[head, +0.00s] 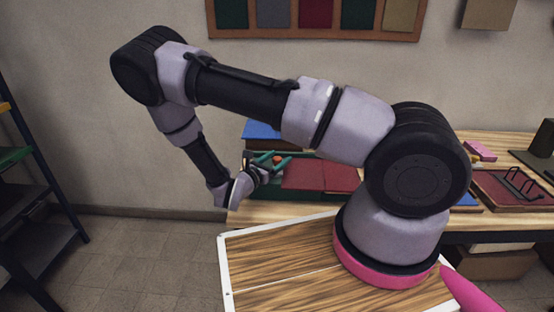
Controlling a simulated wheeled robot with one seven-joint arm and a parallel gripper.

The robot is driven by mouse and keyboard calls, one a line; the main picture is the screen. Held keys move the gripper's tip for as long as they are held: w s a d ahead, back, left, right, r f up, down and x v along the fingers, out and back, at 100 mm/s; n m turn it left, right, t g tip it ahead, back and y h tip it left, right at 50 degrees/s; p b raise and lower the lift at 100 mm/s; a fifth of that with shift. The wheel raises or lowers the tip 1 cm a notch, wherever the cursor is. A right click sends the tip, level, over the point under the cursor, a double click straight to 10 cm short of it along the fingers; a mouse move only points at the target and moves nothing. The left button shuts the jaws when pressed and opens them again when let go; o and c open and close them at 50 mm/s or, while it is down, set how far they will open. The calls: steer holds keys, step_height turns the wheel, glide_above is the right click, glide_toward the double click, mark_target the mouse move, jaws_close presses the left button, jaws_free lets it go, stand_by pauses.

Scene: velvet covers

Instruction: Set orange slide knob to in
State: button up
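The orange slide knob (278,159) is a small round spot at the left end of a dark green unit (270,185) on the bench. My gripper (281,156) has two teal fingers, spread apart, that reach toward the knob from the left. In the picture the knob shows between the fingertips. I cannot tell whether the fingers touch it or stand in front of it. The slide track and any markings are too small to see.
Red panels (318,175) lie just right of the knob. A blue item (262,131) is behind it. The wooden bench (300,214) holds a red board with a black wire rack (512,188) at right. A shelf (25,185) stands at far left, with open floor between.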

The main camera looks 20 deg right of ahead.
steer(key=v, duration=1)
steer(key=shift+s+a, duration=0.25)
steer(key=shift+a, duration=0.05)
steer(key=s+d+r+m+g+y, duration=0.1)
steer(key=s+d+r+m+y, duration=0.2)
steer(key=r+m, duration=0.7)
steer(key=s+d+r+m+g+y, duration=0.1)
steer(key=s+d+r+m+y, duration=0.3)
steer(key=r+m, duration=0.6)
steer(key=s+d+r+m+g+y, duration=0.1)
steer(key=s+d+r+m+y, duration=0.3)
steer(key=r, duration=1.7)
steer(key=s+m+y, duration=0.3)
steer(key=m+y, duration=0.2)
steer(key=shift+s+d+m+g, duration=0.15)
steer(key=shift+s+m+g, duration=0.2)
steer(key=shift+m+g, duration=0.05)
